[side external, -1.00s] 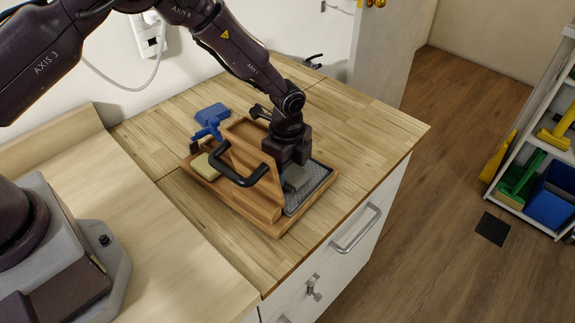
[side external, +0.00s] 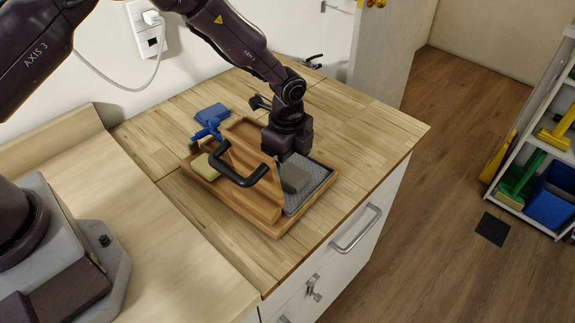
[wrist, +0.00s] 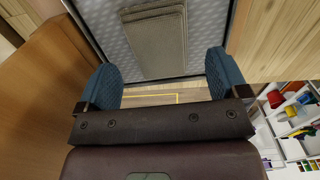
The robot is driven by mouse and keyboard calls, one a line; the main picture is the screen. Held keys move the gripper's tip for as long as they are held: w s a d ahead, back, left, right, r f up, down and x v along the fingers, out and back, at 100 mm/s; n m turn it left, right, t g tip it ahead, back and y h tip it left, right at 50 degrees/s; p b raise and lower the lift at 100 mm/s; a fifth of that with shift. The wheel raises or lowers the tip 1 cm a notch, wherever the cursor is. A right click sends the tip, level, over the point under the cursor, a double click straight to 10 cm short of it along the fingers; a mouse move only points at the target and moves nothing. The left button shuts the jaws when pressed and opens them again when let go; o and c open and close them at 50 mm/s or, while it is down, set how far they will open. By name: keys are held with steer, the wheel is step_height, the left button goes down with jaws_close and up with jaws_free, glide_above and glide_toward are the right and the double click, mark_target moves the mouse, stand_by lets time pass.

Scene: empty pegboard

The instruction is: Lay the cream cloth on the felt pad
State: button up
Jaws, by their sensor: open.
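A folded cloth, grey-beige in these pictures (side external: 295,178), lies on the grey patterned felt pad (side external: 316,181) in the right compartment of a wooden caddy. In the wrist view the cloth (wrist: 152,42) lies flat with layered folds, and pad (wrist: 205,25) shows on both sides of it. My gripper (wrist: 162,82) is open, its blue finger pads wide apart with nothing between them. In the side view my gripper (side external: 289,152) is just above the cloth, its fingertips hard to make out. A cream block (side external: 205,167) sits in the caddy's left compartment.
The counter right of the caddy is clear.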

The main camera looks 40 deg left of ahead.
mark_target(287, 171)
step_height(287, 171, up, 10)
steer(key=shift+f, duration=0.15)
